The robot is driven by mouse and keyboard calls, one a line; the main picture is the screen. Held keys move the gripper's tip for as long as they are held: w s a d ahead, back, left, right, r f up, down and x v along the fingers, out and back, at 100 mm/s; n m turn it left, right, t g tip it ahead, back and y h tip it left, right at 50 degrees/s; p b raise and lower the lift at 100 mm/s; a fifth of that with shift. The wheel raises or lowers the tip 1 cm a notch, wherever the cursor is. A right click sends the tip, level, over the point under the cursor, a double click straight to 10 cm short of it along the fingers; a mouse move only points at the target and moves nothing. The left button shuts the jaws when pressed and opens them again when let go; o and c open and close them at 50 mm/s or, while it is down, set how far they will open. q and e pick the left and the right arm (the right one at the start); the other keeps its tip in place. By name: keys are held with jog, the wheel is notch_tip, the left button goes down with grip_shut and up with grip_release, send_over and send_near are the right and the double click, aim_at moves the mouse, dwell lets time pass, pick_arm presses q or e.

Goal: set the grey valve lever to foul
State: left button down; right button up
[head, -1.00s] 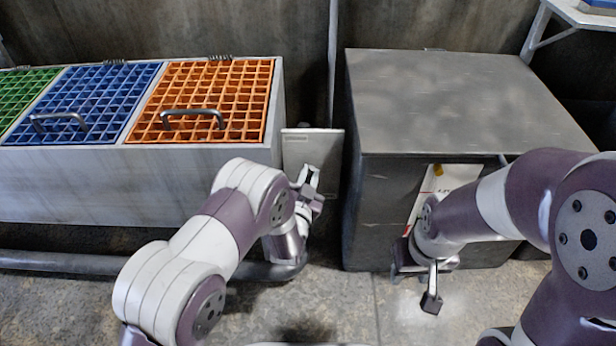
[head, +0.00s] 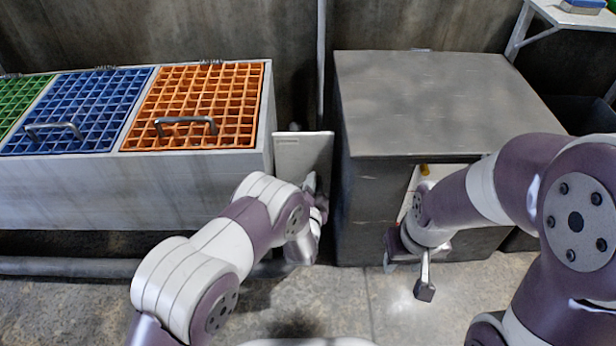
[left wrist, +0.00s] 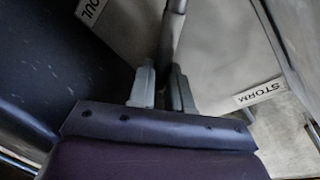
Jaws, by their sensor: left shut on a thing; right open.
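The grey valve lever (left wrist: 174,28) is a bar in the left wrist view, running from the top edge down between the fingers of my left gripper (left wrist: 160,90). That gripper is shut on it. A FOUL label (left wrist: 90,10), partly cut off, is at the upper left, and a STORM label (left wrist: 260,92) is at the right; the lever passes between them. In the head view my left gripper (head: 314,186) is in front of the pale panel (head: 303,151) and hides the lever. My right gripper (head: 407,275) is open and empty, low in front of the grey cabinet.
A long bin with green, blue (head: 85,105) and orange (head: 200,105) grid lids stands left of the panel. The grey cabinet (head: 440,100) stands close on its right. A pipe (head: 70,267) runs low under the bin. The floor between my arms is clear.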

pick_arm(q)
jog(key=shift+d+f+m+g+y+p, duration=0.15)
jog(key=shift+d+f+m+y, duration=0.1)
jog(key=shift+f+m, duration=0.65)
jog(key=shift+d+f+m+g+y+p, duration=0.1)
jog(key=shift+d+f+m+y, duration=0.2)
jog(key=shift+f+m, duration=0.55)
jog(key=shift+d+f+m+g+y+p, duration=0.2)
jog(key=shift+f+m, duration=0.4)
jog(key=shift+m, duration=0.55)
jog(key=c, duration=1.1)
grip_release()
jog(key=shift+f, duration=0.1)
jog(key=shift+o, duration=0.2)
jog(key=d+p+v, duration=0.1)
jog(key=p+v, duration=0.6)
jog(key=v, duration=0.5)
jog(key=shift+s+a, duration=0.4)
